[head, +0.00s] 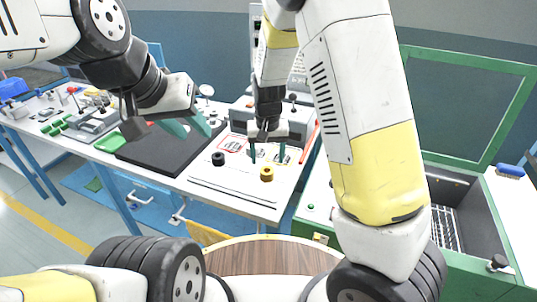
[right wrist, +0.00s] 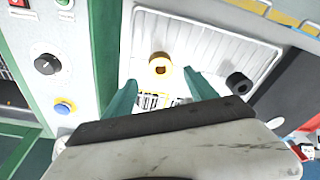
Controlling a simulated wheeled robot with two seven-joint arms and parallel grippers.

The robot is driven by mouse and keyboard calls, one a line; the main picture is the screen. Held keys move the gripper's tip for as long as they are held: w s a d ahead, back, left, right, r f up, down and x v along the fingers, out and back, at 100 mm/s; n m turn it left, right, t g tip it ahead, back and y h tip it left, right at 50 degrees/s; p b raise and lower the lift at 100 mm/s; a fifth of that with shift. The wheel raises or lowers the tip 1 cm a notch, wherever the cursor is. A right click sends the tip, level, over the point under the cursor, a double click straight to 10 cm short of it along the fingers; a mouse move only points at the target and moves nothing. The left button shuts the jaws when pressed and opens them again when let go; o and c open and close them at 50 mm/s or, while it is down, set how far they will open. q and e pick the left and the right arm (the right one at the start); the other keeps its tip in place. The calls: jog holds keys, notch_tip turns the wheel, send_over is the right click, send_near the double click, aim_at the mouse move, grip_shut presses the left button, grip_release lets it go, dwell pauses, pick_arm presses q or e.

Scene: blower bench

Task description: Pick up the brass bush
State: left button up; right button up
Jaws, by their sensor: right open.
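The brass bush (head: 267,174) is a short golden ring lying on the white board (head: 235,197) on the bench. It also shows in the right wrist view (right wrist: 160,68), just beyond my open fingertips and between their lines. My right gripper (head: 267,157) is open and empty above the board, behind the bush in the head view; its teal fingers also show in the right wrist view (right wrist: 165,88). My left gripper (head: 192,128) is over the black mat, with its teal fingers apart and nothing seen between them.
A black ring (head: 218,159) lies on the board left of the bush; it also shows in the right wrist view (right wrist: 238,83). A black mat (head: 160,152) lies to the left. A green-framed machine (head: 470,215) stands right of the bench. A red rod (head: 309,142) is near the board's right edge.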

aim_at(267, 170)
jog(key=f, duration=0.5)
jog(key=w+f, duration=0.1)
jog(key=f, duration=0.1)
jog(key=shift+w+a+f, duration=0.1)
jog(key=shift+f, duration=0.05)
grip_shut()
